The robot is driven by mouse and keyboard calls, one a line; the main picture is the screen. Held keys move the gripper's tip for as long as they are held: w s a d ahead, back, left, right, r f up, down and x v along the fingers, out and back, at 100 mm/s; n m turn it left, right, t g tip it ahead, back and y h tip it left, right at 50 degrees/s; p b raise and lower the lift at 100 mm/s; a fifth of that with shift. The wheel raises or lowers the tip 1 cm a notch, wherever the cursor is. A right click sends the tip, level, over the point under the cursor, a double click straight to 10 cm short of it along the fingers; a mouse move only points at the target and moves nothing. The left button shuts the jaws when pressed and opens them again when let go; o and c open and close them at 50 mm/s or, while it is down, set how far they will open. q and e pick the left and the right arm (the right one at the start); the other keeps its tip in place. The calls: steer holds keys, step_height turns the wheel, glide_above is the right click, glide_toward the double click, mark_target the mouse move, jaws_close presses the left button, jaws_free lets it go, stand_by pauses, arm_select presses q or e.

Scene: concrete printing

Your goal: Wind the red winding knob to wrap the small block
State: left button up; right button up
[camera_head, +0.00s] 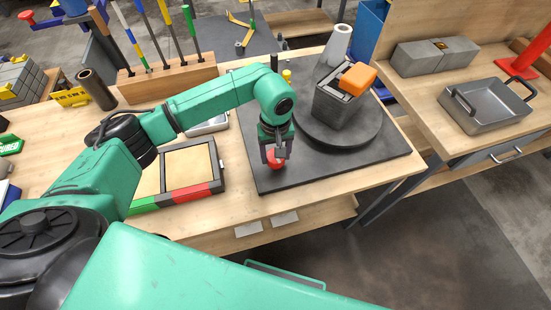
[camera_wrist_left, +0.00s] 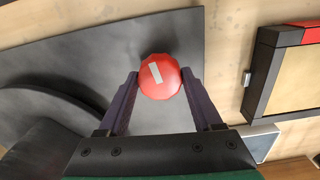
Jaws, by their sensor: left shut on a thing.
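The red winding knob (camera_head: 275,158) is at the front left of a dark base plate (camera_head: 265,181) on the workbench. In the left wrist view the knob (camera_wrist_left: 160,77) is round and faceted, with a pale stripe on top. My left gripper (camera_head: 275,150) reaches down over it; in the wrist view its fingers (camera_wrist_left: 160,85) are on both sides of the knob, shut on it. The small block (camera_head: 339,107) is grey and stands on the round turntable (camera_head: 367,142), with an orange piece (camera_head: 357,79) on top. My right gripper is not in view.
A framed tray (camera_head: 188,190) with red and green edging lies left of the plate. A white roll (camera_head: 338,45) stands behind the block. A wooden holder (camera_head: 167,80) with several tools is at the back. A metal pan (camera_head: 485,107) sits on the right bench.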

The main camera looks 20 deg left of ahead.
arm_select(q)
steer(key=shift+f+n, duration=0.15)
steer(key=shift+n, duration=1.55)
steer(key=shift+n+b, duration=0.7)
steer(key=shift+n, duration=1.4)
steer(key=o, duration=1.4)
steer(key=shift+r, duration=0.25)
